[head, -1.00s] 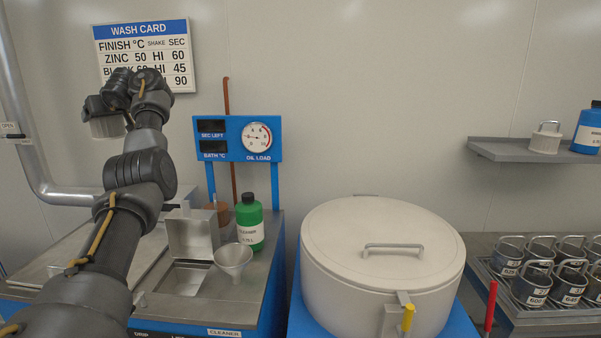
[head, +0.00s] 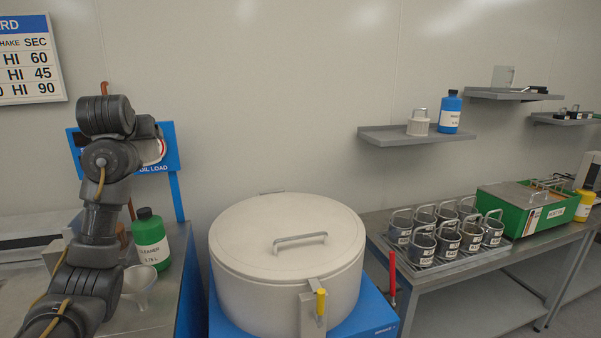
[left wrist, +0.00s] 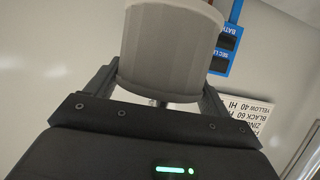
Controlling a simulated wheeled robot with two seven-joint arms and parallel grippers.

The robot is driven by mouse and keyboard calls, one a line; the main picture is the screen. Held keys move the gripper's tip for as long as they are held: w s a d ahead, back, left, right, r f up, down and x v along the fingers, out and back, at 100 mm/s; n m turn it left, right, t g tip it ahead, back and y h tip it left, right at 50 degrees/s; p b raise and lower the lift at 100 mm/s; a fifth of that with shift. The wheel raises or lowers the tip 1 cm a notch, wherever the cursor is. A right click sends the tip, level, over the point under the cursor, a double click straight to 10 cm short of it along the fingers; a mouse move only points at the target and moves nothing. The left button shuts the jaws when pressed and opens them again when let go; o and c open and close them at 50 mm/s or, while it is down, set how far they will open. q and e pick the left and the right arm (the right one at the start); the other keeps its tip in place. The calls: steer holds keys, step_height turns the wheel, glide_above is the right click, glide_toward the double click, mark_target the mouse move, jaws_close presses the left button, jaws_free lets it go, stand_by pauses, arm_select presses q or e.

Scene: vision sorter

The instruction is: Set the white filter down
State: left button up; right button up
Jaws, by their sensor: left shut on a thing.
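In the left wrist view my left gripper (left wrist: 160,88) is shut on a pale, ribbed cylinder, the white filter (left wrist: 172,45), held between its two fingers. The filter's far end is cut off by the picture edge. In the head view my left arm rises at the left in front of the gauge panel. Its gripper and the held filter are hidden behind the arm there. My right gripper is not in view.
A large white lidded drum (head: 240,245) stands in the middle. Several labelled metal cups (head: 447,243) fill a rack at right, beside a green box (head: 525,215). A green bottle (head: 150,240) and funnel (head: 138,280) are near my left arm. The shelf's left part looks clear.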

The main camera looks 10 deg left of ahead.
arm_select(q)
steer(key=s+d+f+m+t+h, duration=0.1)
steer(key=d+f+m+h, duration=0.1)
steer(key=d+f, duration=0.55)
steer(key=d+f+m+t+h, duration=0.15)
steer(key=d+f, duration=0.25)
steer(key=d, duration=0.7)
steer(key=s+d+f+m+h, duration=0.2)
steer(key=s+d+f, duration=0.6)
steer(key=d, duration=0.5)
step_height(320, 180, down, 3)
steer(key=shift+s+r+m+h, duration=0.15)
steer(key=shift+m+h, duration=0.2)
steer(key=shift+h, duration=0.4)
steer(key=shift+g, duration=0.25)
